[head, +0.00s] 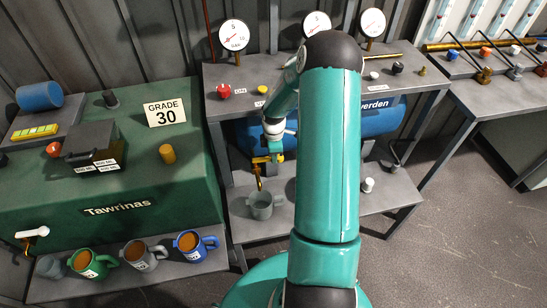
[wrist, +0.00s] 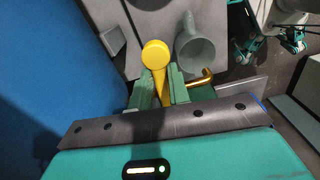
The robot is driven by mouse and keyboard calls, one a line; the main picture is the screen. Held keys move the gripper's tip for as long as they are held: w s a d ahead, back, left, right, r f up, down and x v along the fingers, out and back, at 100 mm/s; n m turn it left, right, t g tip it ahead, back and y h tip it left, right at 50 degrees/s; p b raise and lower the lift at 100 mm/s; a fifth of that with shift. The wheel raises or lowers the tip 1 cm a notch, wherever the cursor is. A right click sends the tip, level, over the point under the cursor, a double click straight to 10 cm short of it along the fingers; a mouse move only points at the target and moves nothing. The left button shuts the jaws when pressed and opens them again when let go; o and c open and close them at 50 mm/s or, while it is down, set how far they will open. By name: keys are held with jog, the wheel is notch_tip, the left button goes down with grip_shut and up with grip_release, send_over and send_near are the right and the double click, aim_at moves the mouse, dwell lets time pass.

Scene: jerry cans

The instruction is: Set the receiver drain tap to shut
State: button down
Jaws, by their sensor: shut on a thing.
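The receiver is the blue tank (head: 385,118) under the grey bench, partly hidden by my arm. Its drain tap (head: 258,180) is brass-yellow and hangs at the tank's left end, above the lower shelf. In the wrist view, the tap's yellow lever (wrist: 157,56) has a round end and runs down between my green fingers. A brass spout (wrist: 203,78) shows to the right of them. My gripper (wrist: 163,91) is shut on the lever; in the head view it is small and partly hidden at the tap. The blue tank (wrist: 50,80) fills the left of the wrist view.
A grey mug (head: 263,207) stands on the lower shelf below the tap; it also shows in the wrist view (wrist: 195,52). A white knob (head: 368,185) is farther right on that shelf. The bench top (head: 245,100) above carries gauges and knobs. A green cabinet (head: 130,180) stands left.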

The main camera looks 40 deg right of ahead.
jog(key=shift+w+d+n, duration=0.2)
jog(key=shift+d+n, duration=0.1)
jog(key=shift+n, duration=0.3)
jog(key=c, duration=1.3)
grip_release()
jog(key=shift+d, duration=0.1)
jog(key=shift+w, duration=0.1)
jog(key=shift+r, duration=0.25)
notch_tip(320, 180, up, 13)
jog(key=shift+r, duration=0.15)
